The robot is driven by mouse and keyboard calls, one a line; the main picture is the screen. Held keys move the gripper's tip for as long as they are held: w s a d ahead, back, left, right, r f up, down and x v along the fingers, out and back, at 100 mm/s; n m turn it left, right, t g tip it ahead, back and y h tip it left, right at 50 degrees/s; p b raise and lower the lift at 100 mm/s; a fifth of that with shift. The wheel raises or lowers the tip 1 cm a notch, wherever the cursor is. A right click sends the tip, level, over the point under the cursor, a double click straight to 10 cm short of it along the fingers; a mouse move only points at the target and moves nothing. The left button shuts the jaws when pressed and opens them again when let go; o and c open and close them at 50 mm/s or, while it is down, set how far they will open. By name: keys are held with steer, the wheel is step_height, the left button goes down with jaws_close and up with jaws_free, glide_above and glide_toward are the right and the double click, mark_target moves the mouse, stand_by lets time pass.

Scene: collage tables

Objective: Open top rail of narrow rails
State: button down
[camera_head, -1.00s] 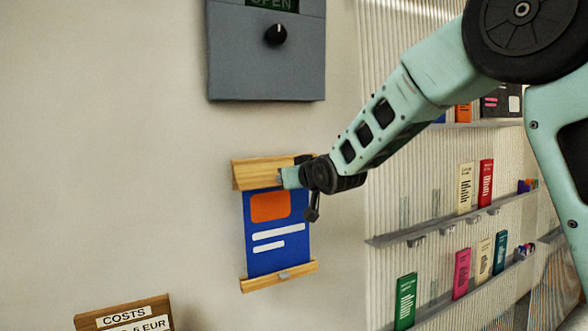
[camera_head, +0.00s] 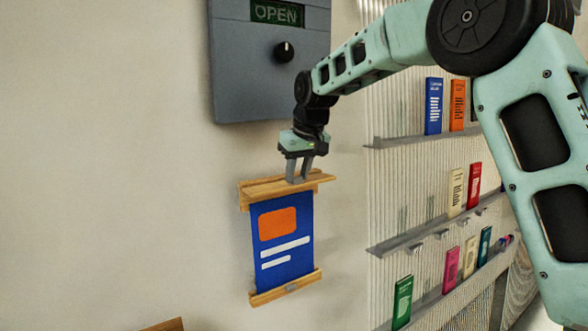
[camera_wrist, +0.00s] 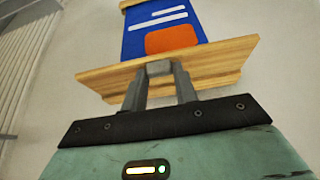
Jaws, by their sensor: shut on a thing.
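The narrow wooden poster frame hangs on the wall with a top rail (camera_head: 262,186) and a bottom rail (camera_head: 270,295). A blue poster (camera_head: 284,262) with an orange patch and white bars hangs between them. The front of the top rail appears tilted outward from the wall. In the wrist view, the top rail (camera_wrist: 215,65) crosses in front of the fingers, with the poster (camera_wrist: 140,42) beyond. My gripper (camera_head: 298,178) points down at the top rail from above. Its fingers (camera_wrist: 160,72) are shut at a small grey tab on the rail, partly hidden by them.
A grey box (camera_head: 250,85) with an OPEN display and black knob is on the wall just above. Shelves (camera_head: 410,240) with several coloured booklets stand at the right. A wooden sign edge (camera_head: 165,325) shows at the bottom left. The wall at left is bare.

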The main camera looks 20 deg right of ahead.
steer(key=shift+w+a+r+g+h, duration=0.15)
steer(key=shift+w+r+g, duration=0.2)
steer(key=shift+g, duration=0.35)
steer(key=shift+w+r+g+h, duration=0.15)
steer(key=shift+w+r+g, duration=0.15)
steer(key=shift+g, duration=0.4)
steer(key=c, duration=1.1)
jaws_free()
steer(key=shift+w, duration=0.1)
steer(key=shift+r, duration=0.1)
steer(key=r, duration=0.8)
steer(key=s+r, duration=0.1)
steer(key=r, duration=0.3)
steer(key=shift+f, duration=0.1)
